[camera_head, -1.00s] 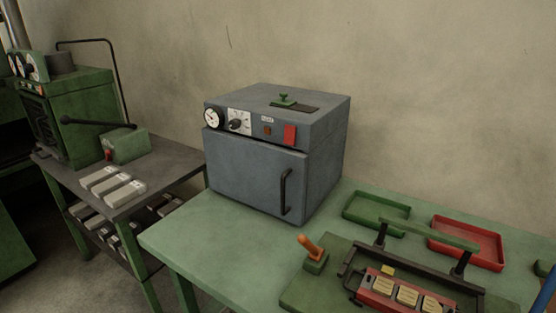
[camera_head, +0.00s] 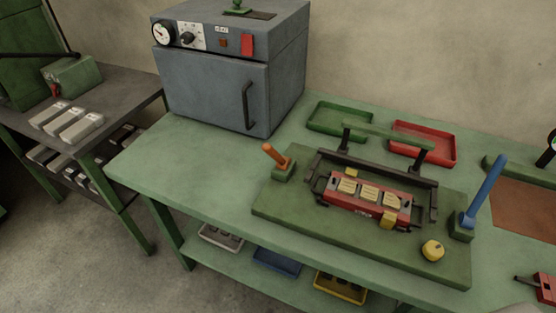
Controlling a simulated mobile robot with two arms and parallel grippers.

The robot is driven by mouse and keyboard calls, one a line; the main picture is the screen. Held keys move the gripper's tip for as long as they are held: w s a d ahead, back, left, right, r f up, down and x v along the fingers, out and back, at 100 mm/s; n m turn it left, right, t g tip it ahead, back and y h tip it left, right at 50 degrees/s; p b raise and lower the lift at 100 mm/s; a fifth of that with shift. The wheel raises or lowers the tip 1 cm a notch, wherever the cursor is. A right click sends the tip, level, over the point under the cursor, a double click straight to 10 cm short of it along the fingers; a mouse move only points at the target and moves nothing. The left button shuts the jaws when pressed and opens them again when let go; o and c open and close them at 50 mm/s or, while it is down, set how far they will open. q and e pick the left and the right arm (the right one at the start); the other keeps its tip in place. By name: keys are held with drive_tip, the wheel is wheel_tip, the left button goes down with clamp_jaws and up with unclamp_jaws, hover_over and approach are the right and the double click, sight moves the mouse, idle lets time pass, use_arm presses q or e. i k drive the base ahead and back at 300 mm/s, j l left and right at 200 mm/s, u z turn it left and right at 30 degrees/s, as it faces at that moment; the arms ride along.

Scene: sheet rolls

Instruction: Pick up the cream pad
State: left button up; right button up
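Three cream blocks, left (camera_head: 347,186), middle (camera_head: 370,193) and right (camera_head: 392,200), sit in a row in a red holder (camera_head: 350,207). The holder lies in a black frame (camera_head: 428,205) on a dark green base plate (camera_head: 290,212). A small yellowish piece (camera_head: 352,173) is behind the row, and another (camera_head: 387,221) is at the holder's front right. A round yellow knob-like piece (camera_head: 433,251) rests on the plate's front right. I cannot tell which of these is the cream pad. Neither of my grippers is in view.
A grey oven (camera_head: 211,90) stands at the back left of the green table (camera_head: 160,160). An orange lever (camera_head: 275,155) and a blue lever (camera_head: 487,190) flank the frame. Green (camera_head: 340,131) and red (camera_head: 425,160) trays lie behind. The table's front left is clear.

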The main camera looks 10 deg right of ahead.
sight(390, 200)
drive_tip(key=z, duration=1.1)
